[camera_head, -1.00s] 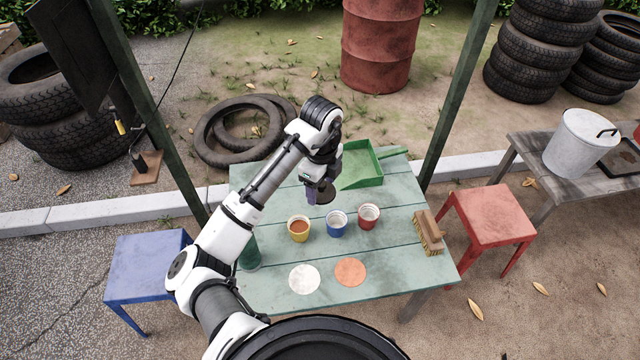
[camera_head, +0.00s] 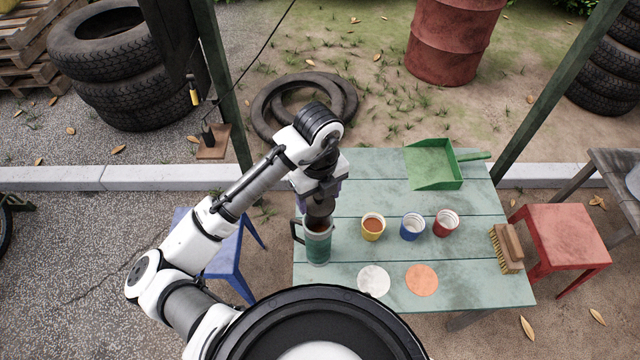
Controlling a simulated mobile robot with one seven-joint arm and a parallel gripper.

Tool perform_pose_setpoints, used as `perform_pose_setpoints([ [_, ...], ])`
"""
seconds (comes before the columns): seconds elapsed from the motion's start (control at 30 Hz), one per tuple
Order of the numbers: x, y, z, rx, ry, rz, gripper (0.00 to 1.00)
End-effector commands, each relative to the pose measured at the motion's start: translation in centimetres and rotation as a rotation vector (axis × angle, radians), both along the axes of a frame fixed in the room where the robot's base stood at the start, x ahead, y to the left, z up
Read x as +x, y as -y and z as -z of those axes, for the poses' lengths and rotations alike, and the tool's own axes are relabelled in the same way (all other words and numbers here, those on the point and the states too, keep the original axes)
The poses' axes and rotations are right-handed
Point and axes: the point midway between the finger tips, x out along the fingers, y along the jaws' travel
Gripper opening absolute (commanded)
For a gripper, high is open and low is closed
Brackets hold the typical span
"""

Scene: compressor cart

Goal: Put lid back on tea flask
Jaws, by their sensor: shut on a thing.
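The tea flask (camera_head: 317,248) stands upright at the left end of the green table. It is green with a paler upper part and a dark handle on its left side. Its mouth faces up and looks uncovered, with brown showing inside. My gripper (camera_head: 321,190) points down over the flask and is shut on the dark round lid (camera_head: 320,208). The lid is at or just above the flask's mouth, toward its far side; I cannot tell whether they touch. The fingertips are partly hidden by the wrist.
Yellow (camera_head: 373,229), blue (camera_head: 411,229) and red (camera_head: 445,225) cups stand right of the flask. White (camera_head: 374,281) and orange (camera_head: 422,280) discs lie in front. A green dustpan (camera_head: 434,168) and a brush (camera_head: 507,249) lie farther right. A blue stool (camera_head: 226,255) stands left.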

Motion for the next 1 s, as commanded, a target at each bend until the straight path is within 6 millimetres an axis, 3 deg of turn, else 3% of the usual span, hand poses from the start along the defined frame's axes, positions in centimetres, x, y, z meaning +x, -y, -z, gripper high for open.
perform_pose_setpoints([
  [0.27, -0.3, 0.0, 0.8, 0.000, -0.001, 0.008, 0.42],
  [0.8, -0.3, 0.0, 5.8, 0.000, 0.000, 0.007, 0.42],
  [1.0, -0.3, 0.0, 6.5, 0.000, 0.000, 0.007, 0.42],
])
